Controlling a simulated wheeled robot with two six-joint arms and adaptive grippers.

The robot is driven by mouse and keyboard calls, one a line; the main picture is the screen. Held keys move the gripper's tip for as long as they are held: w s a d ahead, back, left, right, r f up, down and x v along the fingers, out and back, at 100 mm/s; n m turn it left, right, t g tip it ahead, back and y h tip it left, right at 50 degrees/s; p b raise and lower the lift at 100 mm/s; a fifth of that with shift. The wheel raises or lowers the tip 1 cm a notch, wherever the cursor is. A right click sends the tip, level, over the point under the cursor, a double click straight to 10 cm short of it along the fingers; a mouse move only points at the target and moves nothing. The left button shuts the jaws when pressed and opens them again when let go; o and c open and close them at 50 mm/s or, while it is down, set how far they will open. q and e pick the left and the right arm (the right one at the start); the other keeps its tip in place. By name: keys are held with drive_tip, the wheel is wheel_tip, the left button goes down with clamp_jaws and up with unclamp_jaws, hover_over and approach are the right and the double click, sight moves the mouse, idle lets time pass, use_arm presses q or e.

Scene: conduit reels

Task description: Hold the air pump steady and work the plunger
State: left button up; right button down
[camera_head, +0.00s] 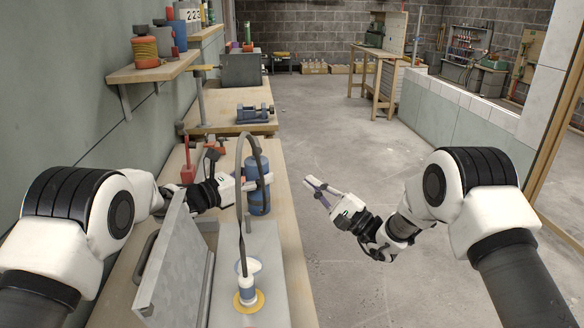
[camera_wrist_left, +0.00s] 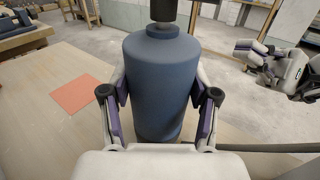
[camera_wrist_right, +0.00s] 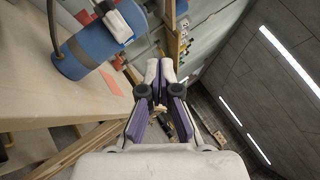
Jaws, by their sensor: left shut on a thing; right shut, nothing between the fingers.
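The air pump is a blue upright cylinder (camera_head: 258,199) on the near workbench. In the left wrist view its body (camera_wrist_left: 160,85) fills the middle, with a dark neck on top. Its upper end, where a plunger would be, is cut off there and small in the head view. My left gripper (camera_head: 258,184) is shut around the blue body, a finger on each side. My right gripper (camera_head: 308,182) is shut and empty, in the air to the right of the pump, beyond the bench edge. In the right wrist view its fingertips (camera_wrist_right: 160,68) meet, and the pump (camera_wrist_right: 88,50) is at upper left.
A dark hose (camera_head: 240,165) arches over the bench near the pump. A white fitting with a yellow base (camera_head: 247,298) stands in front. A grey metal panel (camera_head: 168,268) stands at the near left. A blue vise (camera_head: 255,113) sits farther back. The floor right of the bench is clear.

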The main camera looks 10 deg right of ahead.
sight(255, 148)
drive_tip(key=s+a+r+x, duration=0.1)
drive_tip(key=s+x, duration=0.1)
drive_tip(key=x, duration=1)
drive_tip(key=shift+a, duration=0.2)
drive_tip(key=shift+s+r, duration=0.15)
drive_tip(key=shift+r, duration=0.05)
